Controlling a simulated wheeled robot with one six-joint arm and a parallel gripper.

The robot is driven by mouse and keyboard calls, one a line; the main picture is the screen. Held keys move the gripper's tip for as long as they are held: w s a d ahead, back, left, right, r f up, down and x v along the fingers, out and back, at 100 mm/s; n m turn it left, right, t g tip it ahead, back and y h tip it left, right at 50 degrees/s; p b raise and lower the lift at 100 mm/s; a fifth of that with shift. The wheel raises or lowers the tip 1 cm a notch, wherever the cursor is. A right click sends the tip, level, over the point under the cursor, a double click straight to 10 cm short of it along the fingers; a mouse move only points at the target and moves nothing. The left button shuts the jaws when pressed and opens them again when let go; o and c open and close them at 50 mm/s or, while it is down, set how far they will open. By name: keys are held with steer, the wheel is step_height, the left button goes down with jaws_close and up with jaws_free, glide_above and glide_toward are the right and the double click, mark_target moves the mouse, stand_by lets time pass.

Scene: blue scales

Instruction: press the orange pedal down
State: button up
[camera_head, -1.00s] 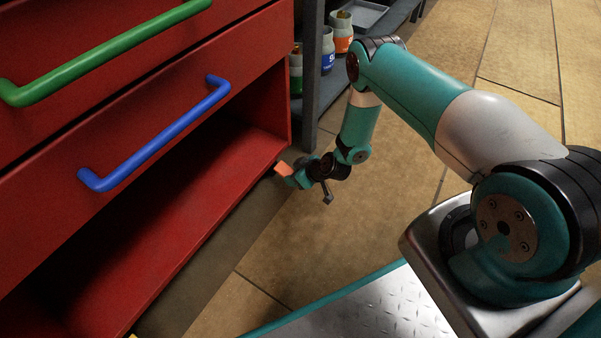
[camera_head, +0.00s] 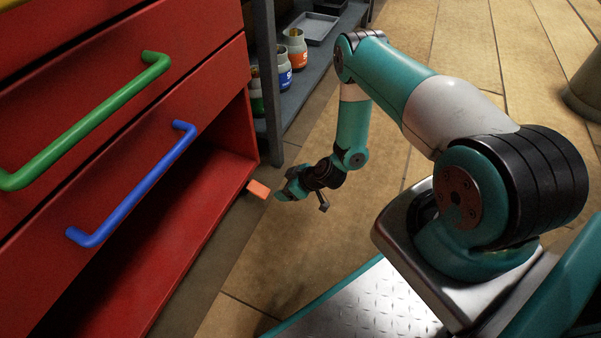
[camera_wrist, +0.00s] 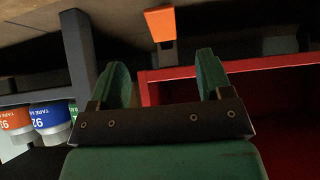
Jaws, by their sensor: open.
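The orange pedal (camera_head: 258,189) is a small flat block low down by the right front corner of the red cabinet, just above the floor. In the wrist view the pedal (camera_wrist: 160,23) shows at the top centre, beyond the fingertips, on a dark stem. My gripper (camera_head: 279,194) is low beside the pedal, just to its right in the head view. In the wrist view my gripper (camera_wrist: 164,72) has its two green fingers spread with nothing between them. I cannot tell from these views whether it touches the pedal.
The red cabinet (camera_head: 215,65) with a green handle (camera_head: 90,125) and a blue handle (camera_head: 135,185) fills the left. A dark shelf (camera_head: 325,45) with labelled jars stands behind. Bare floor (camera_head: 270,255) lies to the right of the cabinet.

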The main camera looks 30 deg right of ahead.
steer(key=p+v, duration=0.2)
steer(key=v, duration=0.5)
steer(key=shift+p, duration=0.35)
steer(key=w+a+r+n+g+y+p, duration=0.1)
steer(key=a+r, duration=0.3)
steer(key=r, duration=0.6)
steer(key=w+a+r+g+y+p, duration=0.15)
steer(key=a+r, duration=0.25)
steer(key=r, duration=0.7)
steer(key=a+r+n+g, duration=0.1)
steer(key=a+r+g, duration=0.15)
steer(key=r, duration=0.75)
steer(key=s+a+r+m+g+h+p, duration=0.1)
steer(key=s+a+r+h+p, duration=0.1)
steer(key=s+r, duration=0.9)
steer(key=s+a+r+m+g+h+p, duration=0.1)
steer(key=s+a+r, duration=0.2)
steer(key=s+r, duration=0.8)
step_height(320, 180, up, 37)
steer(key=p, duration=3.8)
steer(key=shift+d+r, duration=0.2)
steer(key=shift+d, duration=0.05)
